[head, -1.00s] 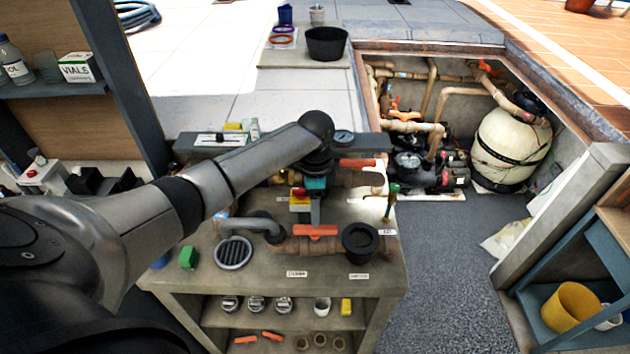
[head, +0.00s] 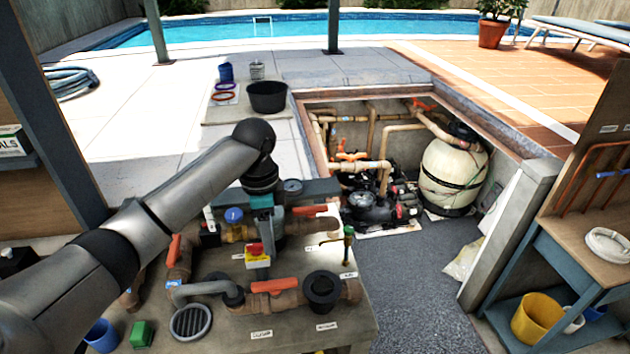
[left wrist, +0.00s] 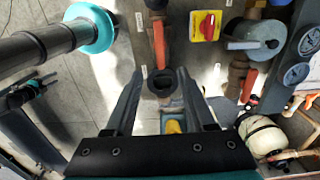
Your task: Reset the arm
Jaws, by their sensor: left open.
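My left arm comes in from the left in the head view, bent down at the wrist. My left gripper (head: 264,226) points down over the pipework bench, and its tips are partly hard to make out there. In the left wrist view its two grey fingers (left wrist: 160,76) stand wide apart with nothing held between them. A black pipe fitting (left wrist: 162,83) shows below, between the fingers. A small black and teal part (left wrist: 30,92) at the left of that view looks like my right arm's end; its jaws are too small to read.
The bench (head: 335,338) carries pipes with orange handles, a red-and-yellow switch (head: 257,254), a round grate (head: 191,322) and a green block (head: 141,334). The pit with a cream tank (head: 452,172) lies beyond.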

